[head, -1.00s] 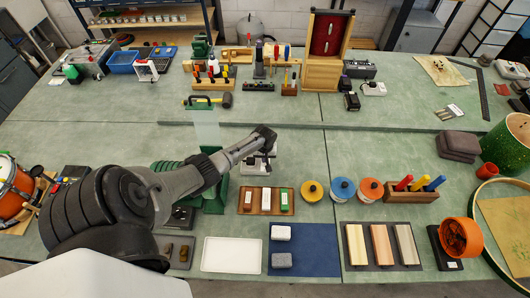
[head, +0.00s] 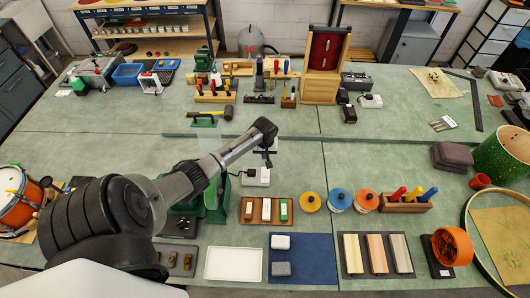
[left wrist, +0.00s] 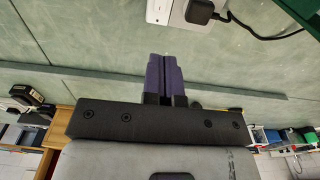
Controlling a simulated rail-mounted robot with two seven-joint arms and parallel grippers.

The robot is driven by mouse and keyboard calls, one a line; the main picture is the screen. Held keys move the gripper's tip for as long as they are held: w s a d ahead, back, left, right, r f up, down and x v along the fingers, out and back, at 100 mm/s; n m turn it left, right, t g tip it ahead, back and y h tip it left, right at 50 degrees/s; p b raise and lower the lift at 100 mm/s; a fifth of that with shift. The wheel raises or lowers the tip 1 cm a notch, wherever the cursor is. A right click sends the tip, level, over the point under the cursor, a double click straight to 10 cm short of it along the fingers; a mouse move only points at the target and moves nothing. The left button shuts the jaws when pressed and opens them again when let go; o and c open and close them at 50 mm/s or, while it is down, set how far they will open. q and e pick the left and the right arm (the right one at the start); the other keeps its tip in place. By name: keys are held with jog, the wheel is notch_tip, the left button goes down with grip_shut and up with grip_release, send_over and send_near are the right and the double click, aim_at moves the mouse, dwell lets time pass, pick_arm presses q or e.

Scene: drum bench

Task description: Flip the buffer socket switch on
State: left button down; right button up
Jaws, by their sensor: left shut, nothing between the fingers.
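The white socket box (head: 257,178) sits on the green bench, right of the green machine (head: 216,196). It also shows at the top edge of the left wrist view (left wrist: 160,10), cut off by the frame, with a black plug (left wrist: 201,11) and cable. I cannot make out the switch's position. My left gripper (head: 267,159) is just above and behind the socket in the head view, apart from it in the wrist view. Its purple fingers (left wrist: 163,77) are shut together and empty. My right gripper is not in view.
A wooden tray with several small blocks (head: 266,211) lies in front of the socket. Yellow (head: 310,202) and blue (head: 339,199) round tins stand to its right. Bench right of the socket is clear.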

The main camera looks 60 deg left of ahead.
pick_arm(q)
jog(key=shift+r, duration=0.45)
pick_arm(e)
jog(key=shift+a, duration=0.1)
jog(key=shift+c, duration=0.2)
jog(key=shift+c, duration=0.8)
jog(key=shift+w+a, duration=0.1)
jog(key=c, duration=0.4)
pick_arm(q)
jog(key=s+d+f+m, duration=0.1)
jog(key=s+d+m, duration=0.3)
jog(key=d, duration=0.6)
jog(key=s+d+f+m, duration=0.1)
jog(key=s+d+m, duration=0.3)
jog(key=d, duration=0.5)
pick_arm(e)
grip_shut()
pick_arm(q)
jog(key=s+d+r+m+t, duration=0.1)
jog(key=s+d+r+m, duration=0.2)
jog(key=s+d+r, duration=0.2)
jog(key=s+d+r+m+t, duration=0.2)
jog(key=s+d+r, duration=0.4)
jog(key=d, duration=0.5)
jog(key=shift+s+r+m+h, duration=0.3)
jog(key=shift+s+m, duration=0.2)
jog(key=shift+m, duration=0.3)
